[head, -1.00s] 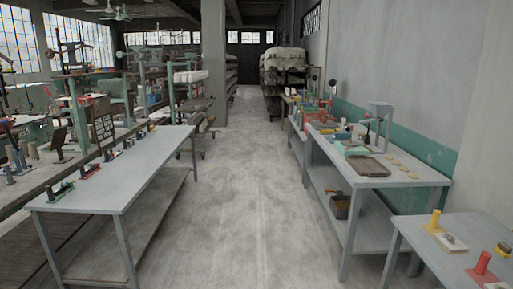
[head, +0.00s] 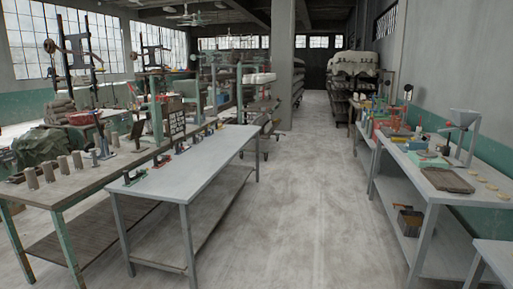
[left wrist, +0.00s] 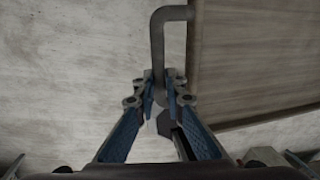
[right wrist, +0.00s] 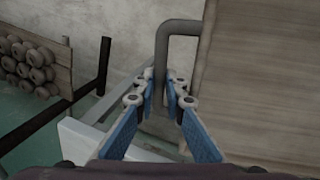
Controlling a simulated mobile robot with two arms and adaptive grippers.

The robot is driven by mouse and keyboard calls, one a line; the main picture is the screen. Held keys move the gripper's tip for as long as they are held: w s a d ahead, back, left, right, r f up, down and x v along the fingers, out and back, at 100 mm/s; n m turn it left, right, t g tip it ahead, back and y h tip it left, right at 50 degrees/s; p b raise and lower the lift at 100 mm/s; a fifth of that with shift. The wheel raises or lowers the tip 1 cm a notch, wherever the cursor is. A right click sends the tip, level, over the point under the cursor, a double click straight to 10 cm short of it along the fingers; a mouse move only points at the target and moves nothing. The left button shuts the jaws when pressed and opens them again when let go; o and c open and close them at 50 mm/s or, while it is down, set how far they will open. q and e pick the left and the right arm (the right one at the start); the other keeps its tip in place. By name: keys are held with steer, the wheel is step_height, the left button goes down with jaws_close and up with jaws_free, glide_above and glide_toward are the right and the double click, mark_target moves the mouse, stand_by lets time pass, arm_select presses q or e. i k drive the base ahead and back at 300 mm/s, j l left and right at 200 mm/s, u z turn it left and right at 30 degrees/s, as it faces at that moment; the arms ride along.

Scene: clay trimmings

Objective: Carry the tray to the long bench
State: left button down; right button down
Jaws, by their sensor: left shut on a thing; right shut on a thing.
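The tray (left wrist: 262,65) shows in the left wrist view as a brown wooden surface with a grey bent handle (left wrist: 172,13). My left gripper (left wrist: 160,76) is shut on that handle. In the right wrist view the tray (right wrist: 268,80) fills the right side, and my right gripper (right wrist: 167,84) is shut on another grey handle (right wrist: 183,27). The head view shows neither the tray nor my grippers. It shows a long grey bench (head: 200,172) left of centre and a wood-topped bench (head: 70,191) behind it. I cannot tell which is the long bench.
A grey workbench (head: 410,157) at right carries a dark board (head: 447,180), pale discs and tools. A table corner (head: 497,254) is at lower right. Small tools line the long grey bench's far edge; its near top is bare. The concrete aisle (head: 318,190) is clear. A column (head: 280,70) stands ahead.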

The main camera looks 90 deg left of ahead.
mark_target(193, 169)
steer(key=u, duration=2.05)
steer(key=i+u, duration=0.2)
steer(key=i, duration=5.25)
steer(key=l, duration=0.05)
